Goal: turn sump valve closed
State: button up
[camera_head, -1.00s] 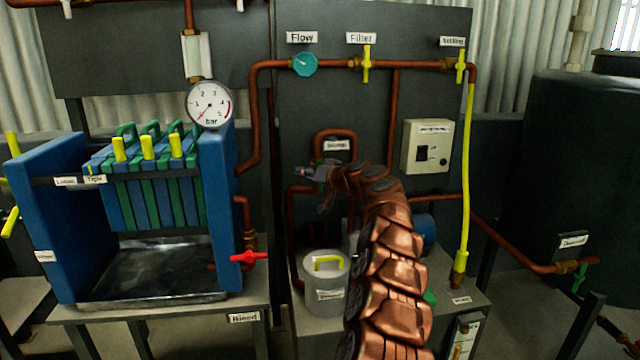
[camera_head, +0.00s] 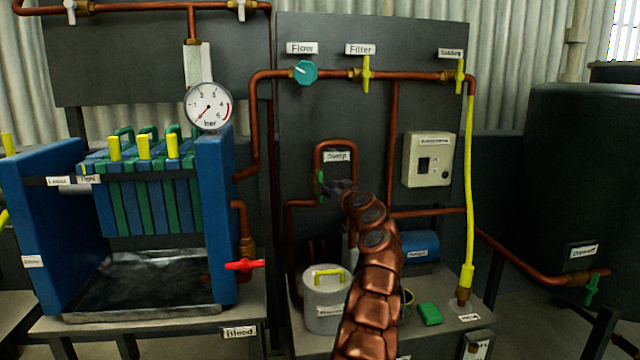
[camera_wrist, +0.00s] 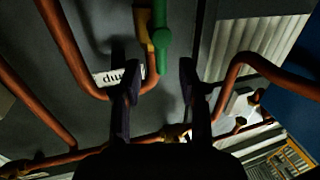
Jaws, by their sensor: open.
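The sump valve (camera_head: 321,183) shows its green handle on the copper pipe loop beside the "Sump" label (camera_head: 337,156) in the head view. In the wrist view the green handle (camera_wrist: 163,38) runs down from the top edge beside a yellow-brass body. My gripper (camera_head: 335,187) is just right of the handle in the head view. In the wrist view my gripper (camera_wrist: 158,78) has two dark fingers apart, with the handle's lower end showing in the gap between the tips. I cannot tell whether a finger touches it. My gripper partly hides the valve in the head view.
Copper pipes (camera_head: 395,120) run around the valve on the dark panel. A grey lidded pot (camera_head: 324,300) stands below, and a blue motor (camera_head: 419,246) is at the right. A control box (camera_head: 428,158) hangs to the right. The blue filter press (camera_head: 220,200) stands left.

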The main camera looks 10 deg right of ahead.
aim_at(321, 181)
jog(key=shift+p+x, duration=0.95)
jog(key=shift+x, duration=2.3)
jog(key=shift+a, duration=0.1)
grip_shut()
